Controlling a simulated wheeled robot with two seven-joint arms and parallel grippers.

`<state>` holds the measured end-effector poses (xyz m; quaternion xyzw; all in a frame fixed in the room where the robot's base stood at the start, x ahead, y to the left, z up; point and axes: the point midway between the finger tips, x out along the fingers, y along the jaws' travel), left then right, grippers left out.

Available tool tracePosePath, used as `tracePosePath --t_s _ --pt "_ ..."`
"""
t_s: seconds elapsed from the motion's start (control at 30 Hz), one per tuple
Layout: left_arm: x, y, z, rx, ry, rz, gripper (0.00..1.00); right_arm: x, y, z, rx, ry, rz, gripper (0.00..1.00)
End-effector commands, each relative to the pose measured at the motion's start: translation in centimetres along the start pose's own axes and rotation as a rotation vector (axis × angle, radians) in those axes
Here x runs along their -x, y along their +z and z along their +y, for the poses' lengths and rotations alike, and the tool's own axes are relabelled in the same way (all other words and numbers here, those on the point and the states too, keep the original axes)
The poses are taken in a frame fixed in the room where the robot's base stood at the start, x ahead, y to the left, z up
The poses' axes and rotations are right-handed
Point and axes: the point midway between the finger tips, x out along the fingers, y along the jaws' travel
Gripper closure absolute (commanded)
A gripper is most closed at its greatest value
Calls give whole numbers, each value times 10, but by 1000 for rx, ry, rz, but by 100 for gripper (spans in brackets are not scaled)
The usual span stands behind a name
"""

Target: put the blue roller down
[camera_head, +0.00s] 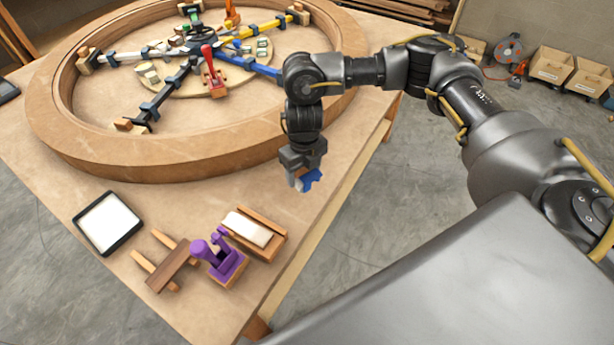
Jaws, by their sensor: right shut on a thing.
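My right gripper (304,172) points down over the right part of the wooden table, in front of the round wooden ring. It is shut on the blue roller (312,179), of which only a blue part shows below the fingers. The rest of the roller is hidden by the gripper. I cannot tell for sure whether the roller touches the table top (200,194). My left gripper is not in view.
The bent wooden ring (150,172) surrounds clamp arms and a red-handled tool (212,72). A black-rimmed tray (136,226), wooden rack (172,268), purple tool (222,260) and wooden box (272,222) stand at the front. Table shows bare between ring and box.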

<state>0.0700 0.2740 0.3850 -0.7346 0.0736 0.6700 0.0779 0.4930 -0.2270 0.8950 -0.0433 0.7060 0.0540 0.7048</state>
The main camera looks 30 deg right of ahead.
Motion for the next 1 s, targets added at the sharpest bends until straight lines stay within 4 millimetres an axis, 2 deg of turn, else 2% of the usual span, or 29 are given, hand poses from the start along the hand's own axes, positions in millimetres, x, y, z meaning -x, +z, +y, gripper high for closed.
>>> tracePosePath --t_s 0.1,0.33,0.4,0.6,1.0 --pt "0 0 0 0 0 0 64 -9 3 -7 -1 2 0 66" --pt "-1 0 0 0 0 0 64 -14 5 -11 -1 1 -1 66" --pt "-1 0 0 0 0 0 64 -23 6 -18 -5 0 3 66" --pt "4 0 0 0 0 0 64 -47 6 -16 0 2 2 66" --pt "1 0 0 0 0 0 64 -53 6 -16 1 1 -1 66"
